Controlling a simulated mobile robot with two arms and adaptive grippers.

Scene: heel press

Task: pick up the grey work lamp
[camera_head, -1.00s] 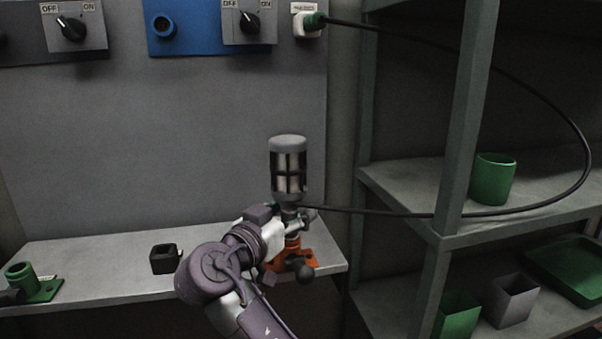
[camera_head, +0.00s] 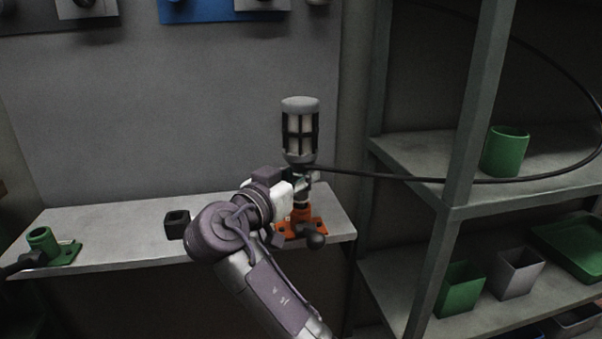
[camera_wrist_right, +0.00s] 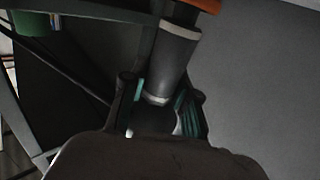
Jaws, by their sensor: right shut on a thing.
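The grey work lamp (camera_head: 300,132) stands upright above the orange clamp base (camera_head: 290,230) near the right end of the shelf. It has a grey cap, a dark cage with pale tubes inside, and a black cable leaving to the right. My right gripper (camera_head: 303,180) is shut on the lamp just below its cage. In the right wrist view, the gripper (camera_wrist_right: 160,100) has its fingers on both sides of the lamp's grey shaft (camera_wrist_right: 172,60), with orange at the top edge. I cannot tell whether the lamp still sits in the base. My left gripper is out of view.
A black square holder (camera_head: 177,222) and a green clamp base (camera_head: 62,250) are on the shelf to the left. A rack with a grey post (camera_head: 465,110) stands at the right, holding a green cup (camera_head: 505,152) and several bins. The cable (camera_head: 420,178) passes the post.

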